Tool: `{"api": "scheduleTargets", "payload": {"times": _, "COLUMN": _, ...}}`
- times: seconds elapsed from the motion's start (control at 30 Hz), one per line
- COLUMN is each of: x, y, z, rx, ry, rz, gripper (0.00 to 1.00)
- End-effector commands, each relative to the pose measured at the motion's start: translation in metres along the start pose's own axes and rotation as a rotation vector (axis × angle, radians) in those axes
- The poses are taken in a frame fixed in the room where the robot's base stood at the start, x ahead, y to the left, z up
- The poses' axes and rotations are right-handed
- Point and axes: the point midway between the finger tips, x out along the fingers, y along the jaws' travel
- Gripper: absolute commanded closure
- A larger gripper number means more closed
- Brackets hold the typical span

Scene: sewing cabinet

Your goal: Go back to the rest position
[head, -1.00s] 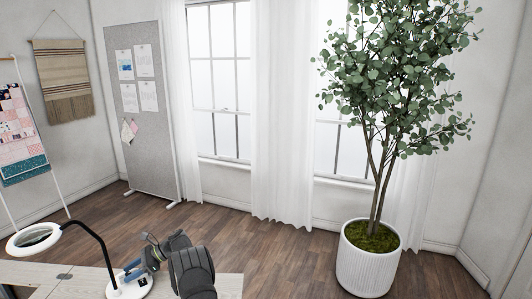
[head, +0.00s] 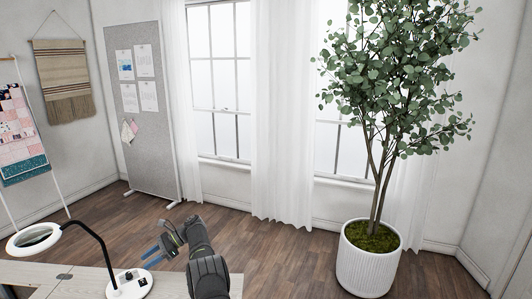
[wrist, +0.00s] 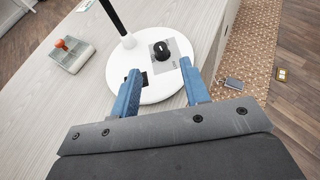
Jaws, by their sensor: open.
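The base carries a black knob (wrist: 162,49) on a grey panel and a small black square near the left finger. My gripper appears to be above the base, clear of it. My dark arm rises at the table's edge.
The ring lamp (head: 34,239) arches on a black neck over the pale table (head: 75,285). A small device with a red knob (wrist: 72,53) stands left of the base. A patterned rug (wrist: 248,45) lies below the edge. A potted tree (head: 367,262) stands right on open floor.

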Motion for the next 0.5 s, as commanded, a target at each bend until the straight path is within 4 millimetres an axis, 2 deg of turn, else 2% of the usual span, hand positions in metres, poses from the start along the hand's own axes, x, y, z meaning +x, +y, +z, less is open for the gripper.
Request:
{"api": "scheduleTargets", "payload": {"times": 0.03, "x": 0.019, "y": 0.001, "z": 0.001, "rx": 0.001, "ry": -0.001, "rz": 0.009, "gripper": 0.58}}
{"api": "scheduleTargets", "payload": {"times": 0.33, "x": 0.079, "y": 0.001, "z": 0.000, "rx": 0.001, "ry": -0.001, "rz": 0.006, "gripper": 0.58}}
{"api": "scheduleTargets", "payload": {"times": 0.5, "x": 0.077, "y": 0.000, "z": 0.001, "rx": 0.021, "ry": -0.005, "rz": -0.045, "gripper": 0.58}}
